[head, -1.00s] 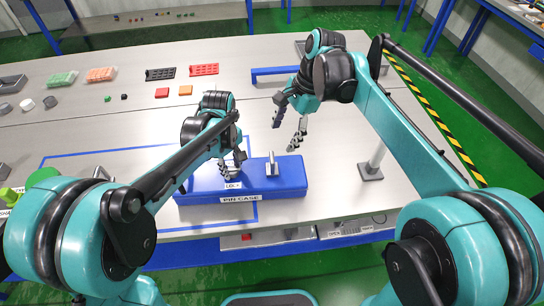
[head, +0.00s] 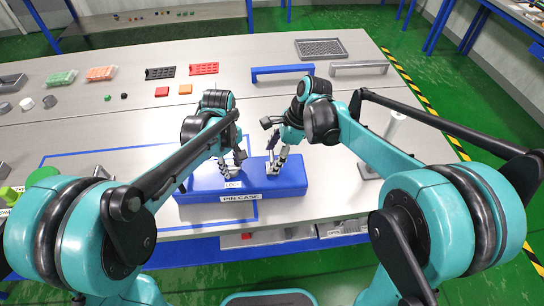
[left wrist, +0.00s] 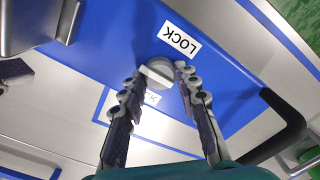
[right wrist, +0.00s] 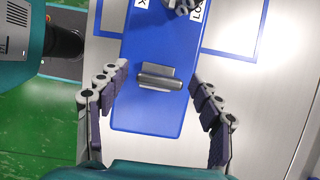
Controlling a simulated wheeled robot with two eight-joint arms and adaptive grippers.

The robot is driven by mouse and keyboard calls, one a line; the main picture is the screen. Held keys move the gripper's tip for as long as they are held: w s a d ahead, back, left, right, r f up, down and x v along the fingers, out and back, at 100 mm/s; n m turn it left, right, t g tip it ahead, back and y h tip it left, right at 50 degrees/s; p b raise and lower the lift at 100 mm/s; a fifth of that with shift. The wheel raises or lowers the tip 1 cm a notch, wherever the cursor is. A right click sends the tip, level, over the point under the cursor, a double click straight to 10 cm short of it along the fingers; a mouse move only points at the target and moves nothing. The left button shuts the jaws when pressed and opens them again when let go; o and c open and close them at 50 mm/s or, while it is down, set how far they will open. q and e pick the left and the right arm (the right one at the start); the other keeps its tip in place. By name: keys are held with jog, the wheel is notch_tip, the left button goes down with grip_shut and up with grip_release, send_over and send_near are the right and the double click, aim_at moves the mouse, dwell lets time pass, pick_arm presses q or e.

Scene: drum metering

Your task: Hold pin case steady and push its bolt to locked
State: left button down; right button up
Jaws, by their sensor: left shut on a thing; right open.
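The blue pin case (head: 296,183) lies on the table in front of me, its label facing me. My left gripper (head: 238,168) is shut on a round slotted metal knob (left wrist: 157,72) on its top, beside the LOCK label (left wrist: 179,40). A silver bar handle (right wrist: 158,78) stands up from the case nearer its right end. My right gripper (head: 273,168) is open over that end; in the right wrist view its fingers (right wrist: 158,85) are spread on both sides of the handle, with gaps to it. The head view mostly hides knob and handle behind the fingers.
A blue line frame (head: 120,152) is marked on the table by the case. A post on a square base (head: 368,171) stands to the right. A blue rail (head: 283,71) and a grey rail (head: 358,67) lie farther back.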

aim_at(260, 171)
jog(key=shift+a+f, duration=0.15)
jog(key=shift+f, duration=0.25)
grip_shut()
pick_arm(q)
jog(key=shift+d, duration=0.1)
pick_arm(e)
jog(key=shift+a, duration=1.9)
grip_release()
jog(key=v, duration=1.2)
